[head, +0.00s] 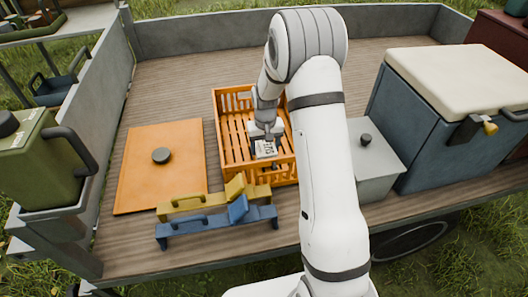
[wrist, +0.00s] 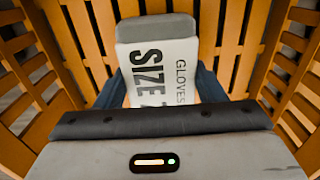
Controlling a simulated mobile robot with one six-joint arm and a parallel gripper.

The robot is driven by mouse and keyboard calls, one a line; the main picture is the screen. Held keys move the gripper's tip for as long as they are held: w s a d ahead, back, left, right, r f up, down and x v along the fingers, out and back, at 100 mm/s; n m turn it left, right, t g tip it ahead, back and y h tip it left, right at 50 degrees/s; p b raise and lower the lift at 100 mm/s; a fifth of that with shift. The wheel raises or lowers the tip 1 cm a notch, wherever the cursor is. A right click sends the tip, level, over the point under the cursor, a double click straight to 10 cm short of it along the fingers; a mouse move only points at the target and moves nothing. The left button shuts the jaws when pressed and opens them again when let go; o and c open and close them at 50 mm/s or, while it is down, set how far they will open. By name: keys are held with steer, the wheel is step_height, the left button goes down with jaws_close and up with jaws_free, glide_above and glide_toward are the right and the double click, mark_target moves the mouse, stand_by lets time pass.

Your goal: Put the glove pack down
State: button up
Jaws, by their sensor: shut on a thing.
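The glove pack (wrist: 165,68) is a flat white and grey pack with the printed words "GLOVES" and "SIZE". My gripper (head: 264,140) is shut on it and holds it inside the orange slatted crate (head: 224,136). In the wrist view the crate's slats (wrist: 90,38) lie below and around the pack. The pack also shows in the head view (head: 265,149), low in the crate near its front side. I cannot tell whether it touches the crate floor.
Yellow (head: 200,201) and blue (head: 205,226) handled tools lie in front. A grey lidded box (head: 376,165) and a blue cooler (head: 430,135) stand right. The wooden bed behind the crate is clear.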

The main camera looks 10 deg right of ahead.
mark_target(265, 147)
steer(key=shift+f, duration=1.35)
steer(key=shift+f, duration=0.15)
steer(key=o, duration=1)
step_height(265, 147, up, 12)
steer(key=shift+s+r+p, duration=0.1)
steer(key=shift+r+p, duration=0.05)
steer(key=shift+p, duration=0.35)
steer(key=s+r+t, duration=0.1)
steer(key=s+r, duration=1)
steer(key=s, duration=0.3)
steer(key=s+r+t, duration=0.1)
steer(key=s, duration=1.3)
steer(key=shift+r, duration=0.3)
